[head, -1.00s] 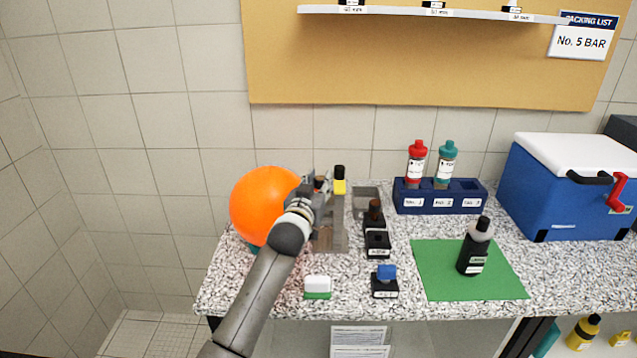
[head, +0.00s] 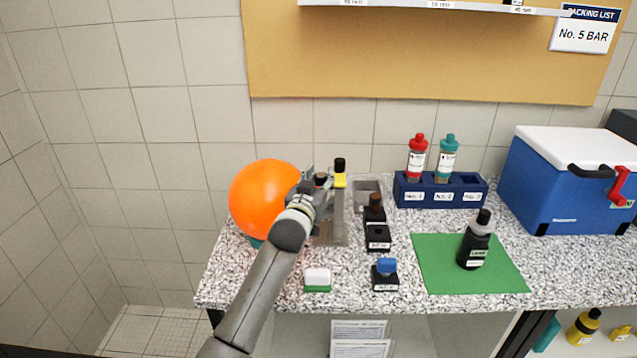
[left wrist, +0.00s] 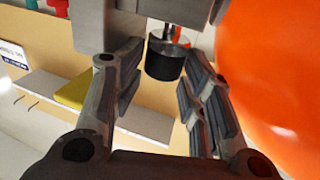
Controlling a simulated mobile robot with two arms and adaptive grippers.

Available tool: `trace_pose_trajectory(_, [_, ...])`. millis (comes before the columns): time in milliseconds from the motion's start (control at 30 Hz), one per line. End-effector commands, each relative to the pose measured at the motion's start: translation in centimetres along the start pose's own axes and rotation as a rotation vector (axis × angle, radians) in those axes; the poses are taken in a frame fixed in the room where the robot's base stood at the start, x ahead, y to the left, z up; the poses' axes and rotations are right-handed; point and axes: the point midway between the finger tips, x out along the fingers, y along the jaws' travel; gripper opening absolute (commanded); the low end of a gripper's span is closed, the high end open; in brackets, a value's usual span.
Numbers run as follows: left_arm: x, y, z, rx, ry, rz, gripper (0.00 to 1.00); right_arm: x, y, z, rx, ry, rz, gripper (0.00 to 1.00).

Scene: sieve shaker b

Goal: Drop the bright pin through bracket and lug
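My left gripper (head: 309,190) is at the grey metal stand (head: 331,232), beside the orange ball. In the left wrist view its two fingers (left wrist: 160,92) are apart. A black knob on a shiny metal shaft (left wrist: 166,60) shows between them, with gaps visible at its sides; it may be the bright pin. My arm hides part of the stand, and I cannot make out bracket and lug separately. My right gripper is not in view.
The large orange ball (head: 264,198) is close against the gripper's left side. A grey tray (head: 368,187), dark bottle (head: 374,208) and black holder (head: 378,238) stand to the right. A blue rack (head: 440,193) is behind. The green mat (head: 430,275) has bare room.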

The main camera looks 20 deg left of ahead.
Motion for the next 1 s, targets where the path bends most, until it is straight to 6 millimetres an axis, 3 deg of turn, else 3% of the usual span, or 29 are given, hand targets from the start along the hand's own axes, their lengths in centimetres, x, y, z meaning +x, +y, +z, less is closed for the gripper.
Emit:
trace_pose_trajectory(267, [-2.5, -0.2, 0.8, 0.002, -0.014, -0.004, 0.53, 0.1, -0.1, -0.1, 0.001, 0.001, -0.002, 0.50])
trace_pose_trajectory(700, [-10.0, 0.0, 0.3, 0.002, -0.005, -0.002, 0.53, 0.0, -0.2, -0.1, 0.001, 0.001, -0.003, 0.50])
trace_pose_trajectory(1000, [-12.0, 0.1, 0.0, 0.002, -0.001, 0.000, 0.53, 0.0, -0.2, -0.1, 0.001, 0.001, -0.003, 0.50])
